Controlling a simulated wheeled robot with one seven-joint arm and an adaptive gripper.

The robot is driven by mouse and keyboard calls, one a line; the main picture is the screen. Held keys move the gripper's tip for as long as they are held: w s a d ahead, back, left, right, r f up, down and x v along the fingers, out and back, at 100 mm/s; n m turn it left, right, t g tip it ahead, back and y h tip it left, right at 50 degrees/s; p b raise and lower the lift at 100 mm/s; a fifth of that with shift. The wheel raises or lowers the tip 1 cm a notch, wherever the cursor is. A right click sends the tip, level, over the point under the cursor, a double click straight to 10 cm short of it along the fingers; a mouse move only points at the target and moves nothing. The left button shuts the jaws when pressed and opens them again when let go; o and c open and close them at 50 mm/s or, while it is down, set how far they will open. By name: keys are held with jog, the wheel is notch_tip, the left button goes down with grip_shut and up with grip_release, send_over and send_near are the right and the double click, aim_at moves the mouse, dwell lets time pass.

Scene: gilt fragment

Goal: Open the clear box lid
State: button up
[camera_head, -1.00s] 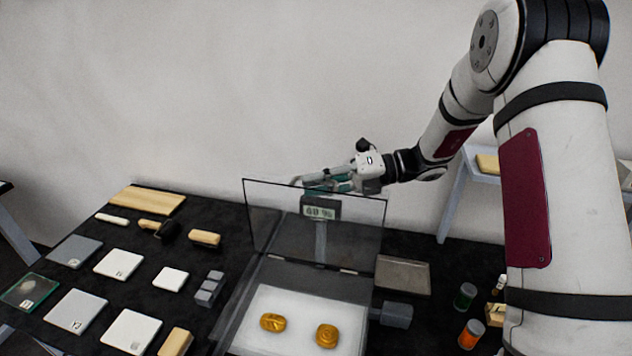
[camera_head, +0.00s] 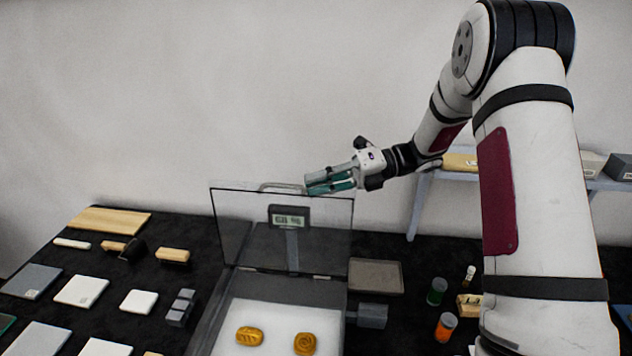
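The clear box lid (camera_head: 245,237) stands raised, close to upright, at the back of the box. It is a dark-edged see-through panel with a handle (camera_head: 281,186) at its top edge. The box (camera_head: 275,312) is open at the top, with a white floor holding two gold pieces (camera_head: 250,336) (camera_head: 304,343). My gripper (camera_head: 309,186) is at the lid's top edge, beside the right end of the handle. Its teal-padded fingers point left. Whether they touch the handle or close on anything is too small to tell.
A small display (camera_head: 288,217) on a post shows through the lid. Left on the black table are a wooden board (camera_head: 110,221), several pale tiles and small blocks. Right are a grey tray (camera_head: 375,276), a green jar (camera_head: 437,291) and an orange jar (camera_head: 446,326).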

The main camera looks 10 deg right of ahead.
jog(key=d+r+b, duration=0.1)
jog(key=d, duration=0.7)
jog(key=shift+d+r+b, duration=0.2)
jog(key=shift+r+b, duration=0.1)
jog(key=shift+b, duration=0.1)
dwell(0.4)
jog(key=shift+s, duration=0.1)
jog(key=shift+s, duration=0.1)
dwell(0.4)
